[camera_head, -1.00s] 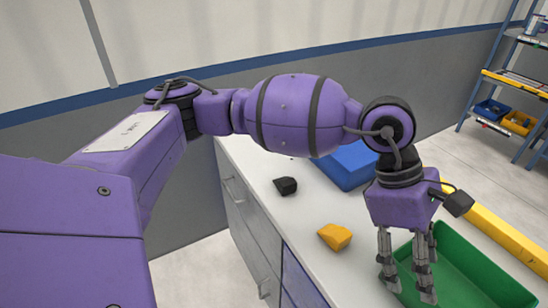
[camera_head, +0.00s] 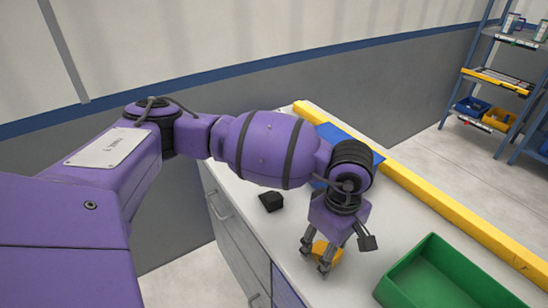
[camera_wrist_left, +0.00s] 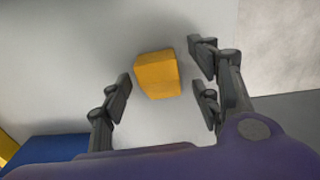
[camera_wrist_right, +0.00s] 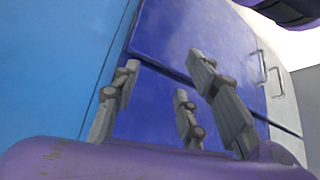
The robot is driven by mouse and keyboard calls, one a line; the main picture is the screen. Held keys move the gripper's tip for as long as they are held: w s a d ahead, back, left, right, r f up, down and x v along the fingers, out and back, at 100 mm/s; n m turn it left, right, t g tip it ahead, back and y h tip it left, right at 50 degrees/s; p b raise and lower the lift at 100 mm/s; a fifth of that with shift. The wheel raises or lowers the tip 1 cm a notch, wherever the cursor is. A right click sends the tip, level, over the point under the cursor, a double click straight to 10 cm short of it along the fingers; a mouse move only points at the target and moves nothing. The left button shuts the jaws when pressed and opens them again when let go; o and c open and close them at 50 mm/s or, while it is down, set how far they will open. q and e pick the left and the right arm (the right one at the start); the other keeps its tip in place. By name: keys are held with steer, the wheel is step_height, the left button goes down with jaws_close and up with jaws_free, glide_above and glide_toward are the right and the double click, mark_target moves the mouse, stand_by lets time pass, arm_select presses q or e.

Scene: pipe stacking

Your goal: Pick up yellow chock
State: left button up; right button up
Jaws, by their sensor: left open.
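The yellow chock (camera_head: 326,252) lies on the white counter, partly hidden behind my left gripper's fingers in the head view. In the left wrist view the chock (camera_wrist_left: 158,74) sits between the spread fingers, with gaps on both sides. My left gripper (camera_head: 318,262) is open and points down over the chock; its fingertips also show in the left wrist view (camera_wrist_left: 162,88). My right gripper shows only in the right wrist view (camera_wrist_right: 165,85). Its fingers are apart with nothing between them, in front of blue cabinet fronts.
A black chock (camera_head: 271,201) lies on the counter (camera_head: 240,190) to the left. A green tray (camera_head: 440,280) stands at the right. A yellow beam (camera_head: 450,208) runs along the far edge. A shelf rack (camera_head: 500,80) stands beyond.

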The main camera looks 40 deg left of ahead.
arm_select(q)
steer(key=shift+f, duration=0.4)
steer(key=shift+r, duration=0.1)
steer(key=c, duration=1.3)
steer(key=shift+w, duration=0.1)
